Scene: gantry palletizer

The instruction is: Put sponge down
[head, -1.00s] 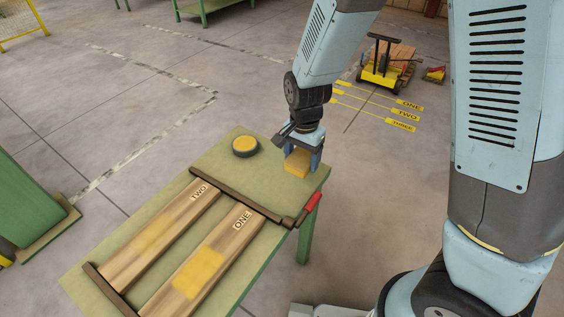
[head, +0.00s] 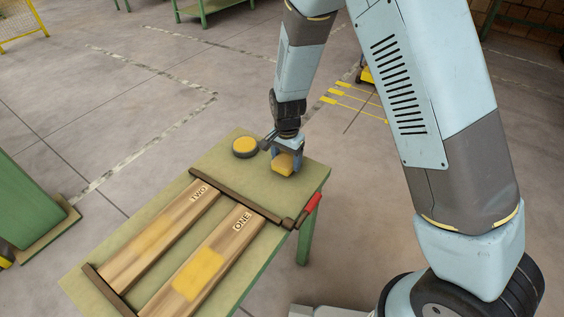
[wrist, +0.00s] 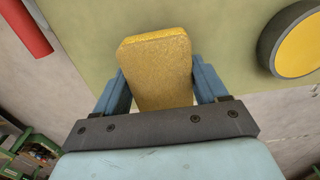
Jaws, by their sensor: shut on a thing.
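The yellow sponge (head: 283,164) is between the two fingers of my gripper (head: 287,160), over the far right part of the green table. In the wrist view the sponge (wrist: 158,70) is a yellow block with rounded corners, and the blue fingers of my gripper (wrist: 160,92) are shut on its sides. The sponge is close to the table top (head: 236,182); I cannot tell whether it touches it. A round dark tin with a yellow top (head: 245,147) stands just left of my gripper, apart from it.
Two wooden boards marked TWO (head: 160,232) and ONE (head: 217,252) lie on the near part of the table, with yellow patches. A brown bar with a red handle (head: 309,209) crosses the table. The table top between bar and sponge is clear.

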